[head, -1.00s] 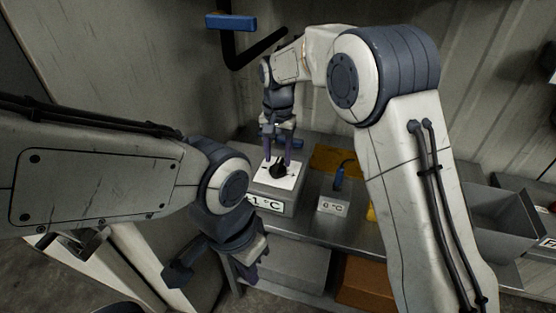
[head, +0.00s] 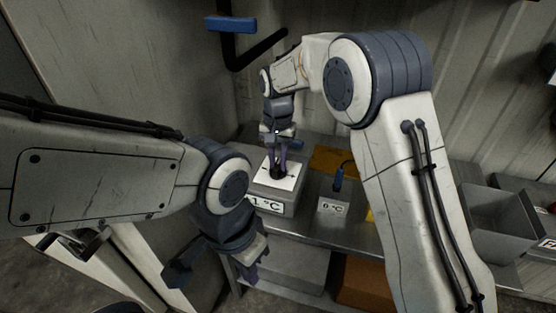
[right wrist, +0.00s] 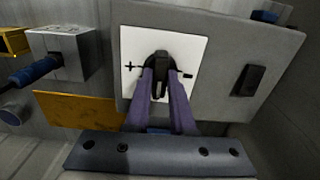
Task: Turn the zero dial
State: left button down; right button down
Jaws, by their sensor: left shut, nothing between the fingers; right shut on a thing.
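The zero dial (right wrist: 159,64) is a black knob on a white plate (right wrist: 191,50) with a plus mark at left and a minus mark at right in the right wrist view. The plate is on top of a grey box (head: 287,194) whose front label reads "1 °C", its left edge partly hidden. My right gripper (head: 277,170) points down at the dial and is shut on it. Its purple fingers (right wrist: 164,80) flank the knob in the right wrist view. My left gripper (head: 250,274) is shut and empty, low in front of the bench, away from the dial.
A small box labelled "0 °C" (head: 333,205) with a blue-handled probe (head: 338,179) stands right of the dial box. A yellow-orange sheet (head: 331,157) lies behind it. A grey bin (head: 500,222) stands at the right. A black switch (right wrist: 249,80) sits beside the plate.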

aim_at(278, 164)
jog(key=shift+r+n+p, duration=0.15)
jog(key=shift+n+p, duration=0.75)
jog(key=shift+n, duration=0.3)
jog(key=shift+n+p, duration=0.7)
jog(key=shift+n, duration=0.8)
jog(key=shift+w, duration=0.1)
jog(key=c, duration=0.8)
grip_release()
jog(key=shift+o, duration=0.2)
notch_tip(278, 164, up, 10)
jog(key=shift+r, duration=0.15)
